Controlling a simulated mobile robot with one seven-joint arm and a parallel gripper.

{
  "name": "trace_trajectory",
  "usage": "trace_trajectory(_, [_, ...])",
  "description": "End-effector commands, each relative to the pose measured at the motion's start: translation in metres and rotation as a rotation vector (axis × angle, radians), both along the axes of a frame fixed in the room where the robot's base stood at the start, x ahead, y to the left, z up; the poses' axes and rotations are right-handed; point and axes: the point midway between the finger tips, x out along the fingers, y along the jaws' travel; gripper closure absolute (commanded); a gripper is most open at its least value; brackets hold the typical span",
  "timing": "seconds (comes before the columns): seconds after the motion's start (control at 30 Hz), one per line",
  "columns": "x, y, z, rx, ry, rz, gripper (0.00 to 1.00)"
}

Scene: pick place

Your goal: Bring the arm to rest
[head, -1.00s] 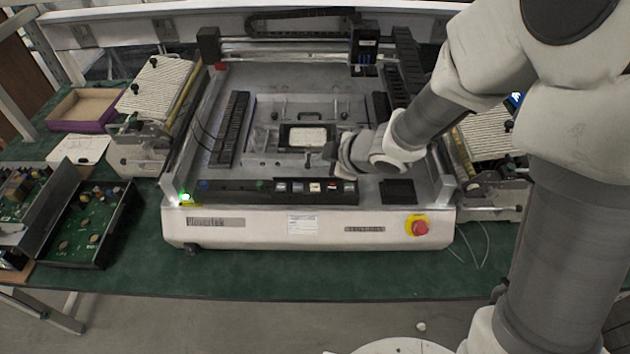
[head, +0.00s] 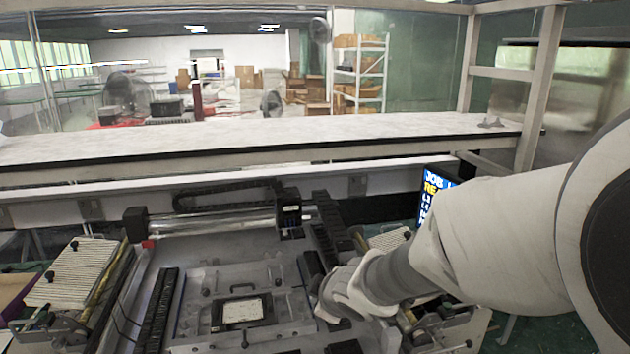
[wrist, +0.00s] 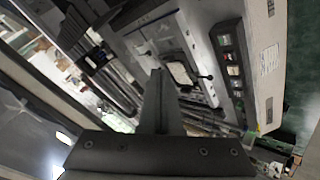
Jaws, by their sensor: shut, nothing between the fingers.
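My gripper shows in the wrist view (wrist: 158,75) with its fingers together and nothing between them. In the head view my arm reaches in from the right, and its end is over the right part of the white machine (head: 205,255); the fingertips are hard to make out there. A small framed plate with a pale face (head: 243,311) lies in the machine's bed, left of my arm's end. The plate also shows in the wrist view (wrist: 180,74), beyond the fingers and apart from them.
Slatted feeder units stand left (head: 72,271) and right of the machine. A black gantry head (head: 290,210) sits at the back. A lit screen (head: 432,192) stands behind my arm. A long pale bench (head: 250,134) runs across behind the machine.

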Motion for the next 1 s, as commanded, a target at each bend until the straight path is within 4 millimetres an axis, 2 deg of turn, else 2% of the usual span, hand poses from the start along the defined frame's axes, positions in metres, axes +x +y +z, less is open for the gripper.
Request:
trace_trajectory(0.03, [-0.004,-0.022,0.018,0.009,-0.005,-0.093,1.0])
trace_trajectory(0.2, [-0.036,-0.085,0.054,0.066,0.036,-0.403,1.0])
trace_trajectory(0.27, [-0.053,-0.103,0.064,0.099,0.06,-0.504,1.0])
trace_trajectory(0.4, [-0.1,-0.133,0.08,0.194,0.131,-0.716,1.0])
trace_trajectory(0.53, [-0.147,-0.145,0.088,0.3,0.211,-0.873,1.0])
trace_trajectory(0.7, [-0.194,-0.143,0.091,0.418,0.313,-0.993,1.0])
trace_trajectory(0.83, [-0.213,-0.139,0.091,0.466,0.36,-1.03,1.0])
trace_trajectory(1.0, [-0.219,-0.137,0.091,0.48,0.377,-1.041,1.0])
